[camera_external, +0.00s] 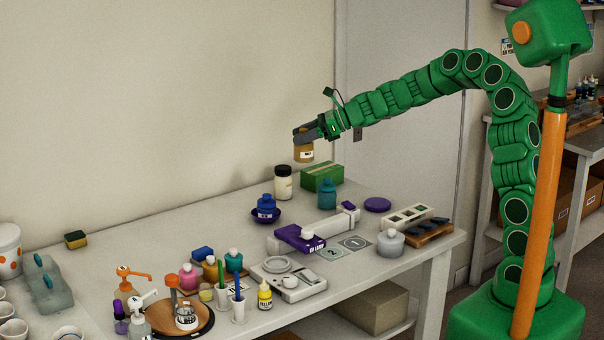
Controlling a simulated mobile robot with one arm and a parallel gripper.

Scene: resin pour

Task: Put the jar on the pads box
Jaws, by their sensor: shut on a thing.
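My gripper (304,135) is shut on a small amber jar (304,153) with a white label. It holds the jar in the air above the back of the table. A green box (319,179) stands on the table below and slightly right of the jar; it may be the pads box, but I cannot read its print. A clear gap shows between the jar and the green box. A second jar (283,187), pale with a black lid, stands left of the green box.
A teal bottle (327,194) stands in front of the green box. A blue bottle sits in a dark blue bowl (266,215) to the left. A purple-and-white box (300,239) and a scale (289,282) lie nearer the front. The back left of the table is mostly clear.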

